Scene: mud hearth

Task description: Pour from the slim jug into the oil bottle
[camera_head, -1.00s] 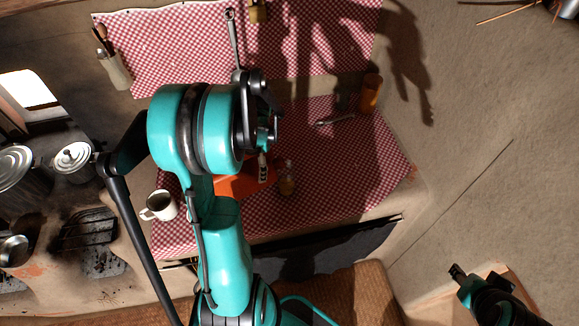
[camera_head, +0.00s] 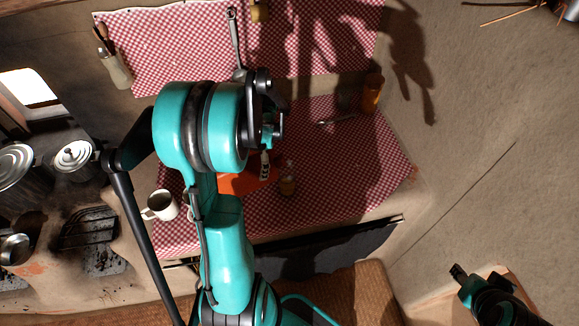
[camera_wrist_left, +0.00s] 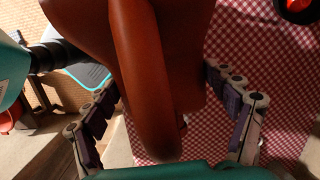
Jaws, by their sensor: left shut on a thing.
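The slim jug, a terracotta vessel with a thick loop handle, fills the middle of the left wrist view (camera_wrist_left: 150,80). In the head view an orange-red part (camera_head: 238,183), apparently the jug, shows beside my left arm; the rest is hidden. My left gripper (camera_head: 266,160) is shut on the jug, with its fingers on both sides in the wrist view (camera_wrist_left: 170,118). The oil bottle (camera_head: 287,180), small and amber-brown, stands on the checkered cloth just right of the jug. My right gripper (camera_head: 477,274) is apart at the lower right, open and empty.
A white mug (camera_head: 161,205) stands left of my arm. An amber jar (camera_head: 371,96) and a metal utensil (camera_head: 336,121) are at the back right of the cloth (camera_head: 350,180). Lidded pots (camera_head: 75,156) are at the left. The cloth's right side is clear.

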